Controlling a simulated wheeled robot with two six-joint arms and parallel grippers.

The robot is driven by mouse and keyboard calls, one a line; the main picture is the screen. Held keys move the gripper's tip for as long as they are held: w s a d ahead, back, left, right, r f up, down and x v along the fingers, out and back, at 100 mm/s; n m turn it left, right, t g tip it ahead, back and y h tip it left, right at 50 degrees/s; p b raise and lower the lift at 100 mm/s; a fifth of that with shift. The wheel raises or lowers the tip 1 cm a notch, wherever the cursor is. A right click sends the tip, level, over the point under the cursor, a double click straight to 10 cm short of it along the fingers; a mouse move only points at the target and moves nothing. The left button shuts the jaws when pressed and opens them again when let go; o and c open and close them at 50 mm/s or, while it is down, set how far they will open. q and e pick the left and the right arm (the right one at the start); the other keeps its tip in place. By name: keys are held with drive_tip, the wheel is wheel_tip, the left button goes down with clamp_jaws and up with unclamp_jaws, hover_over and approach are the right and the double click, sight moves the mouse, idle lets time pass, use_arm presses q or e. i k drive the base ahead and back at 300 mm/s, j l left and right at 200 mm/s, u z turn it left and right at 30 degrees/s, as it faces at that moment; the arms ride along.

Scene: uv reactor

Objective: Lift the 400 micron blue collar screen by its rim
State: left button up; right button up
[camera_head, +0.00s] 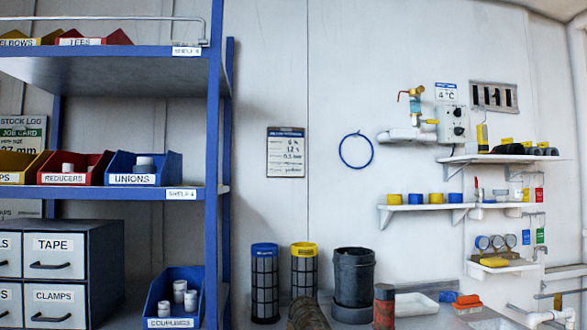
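The blue collar screen (264,289) stands upright at the lower middle, a dark mesh cylinder with a blue collar (264,249) at its top. Its micron marking is too small to read. A similar screen with a yellow collar (304,268) stands just to its right, a small gap between them. The lower end of the yellow one is partly hidden by a brownish cylinder in front. Neither of my grippers shows in the head view.
A blue shelf post (214,170) rises left of the screens, with labelled bins and drawers (54,265) beyond it.

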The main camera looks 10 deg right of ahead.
sight(265, 284)
drive_tip(key=i+l, duration=0.6)
drive_tip(key=i, duration=0.15)
drive_tip(key=u, duration=0.05)
